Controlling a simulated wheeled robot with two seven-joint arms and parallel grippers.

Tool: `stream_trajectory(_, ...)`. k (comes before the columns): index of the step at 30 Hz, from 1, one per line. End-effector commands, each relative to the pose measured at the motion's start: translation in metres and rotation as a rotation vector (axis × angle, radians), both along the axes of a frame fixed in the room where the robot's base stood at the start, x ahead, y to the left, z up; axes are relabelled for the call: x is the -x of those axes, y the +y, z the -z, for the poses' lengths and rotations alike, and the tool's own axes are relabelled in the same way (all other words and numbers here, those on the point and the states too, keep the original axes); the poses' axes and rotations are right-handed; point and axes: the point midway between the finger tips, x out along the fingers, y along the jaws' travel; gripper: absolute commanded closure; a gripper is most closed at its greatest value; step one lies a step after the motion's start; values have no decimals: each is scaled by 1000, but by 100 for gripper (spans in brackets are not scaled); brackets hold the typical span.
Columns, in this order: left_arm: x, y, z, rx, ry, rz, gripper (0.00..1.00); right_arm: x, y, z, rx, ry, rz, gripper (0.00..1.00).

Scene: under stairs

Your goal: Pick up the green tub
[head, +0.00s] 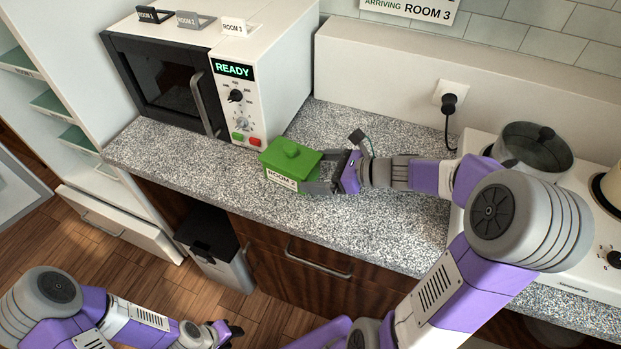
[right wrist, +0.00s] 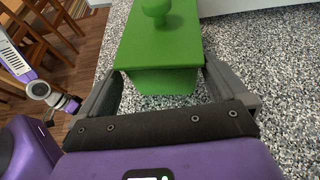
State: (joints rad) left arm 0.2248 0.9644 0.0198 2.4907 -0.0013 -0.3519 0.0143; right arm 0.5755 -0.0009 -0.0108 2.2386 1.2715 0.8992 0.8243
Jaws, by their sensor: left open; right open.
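The green tub (head: 288,168) stands on the speckled counter in front of the microwave. It has a green lid with a round knob and a label reading ROOM 2. My right gripper (head: 322,178) is at the tub's right end. In the right wrist view the tub (right wrist: 160,75) lies straight ahead, and the fingers of my right gripper (right wrist: 160,95) are spread, one on each side of its near end. I cannot tell whether the fingers touch it. My left gripper (head: 232,333) is low at the left, over the floor, far from the tub.
A microwave (head: 200,75) marked READY, with small room labels on top, stands behind the tub. A pot (head: 532,150) sits on a white hob at the right. A plugged-in cord (head: 447,112) hangs at the wall. The counter (head: 400,222) in front is clear. A bin (head: 215,245) stands below.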

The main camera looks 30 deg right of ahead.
Motion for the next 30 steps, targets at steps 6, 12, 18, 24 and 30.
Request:
stream_trajectory(6,0,0,0,0,0,0,57,0,0,-1,-1,-2,0,29)
stream_trajectory(12,0,0,0,0,0,0,57,0,0,-1,0,-2,1,53)
stream_trajectory(18,0,0,0,0,0,0,57,0,0,-2,-2,-5,0,53)
stream_trajectory(24,0,0,-1,0,0,0,57,0,0,-4,0,-5,-1,53)
stream_trajectory(30,0,0,-7,0,0,0,57,0,0,-15,1,-6,-1,53)
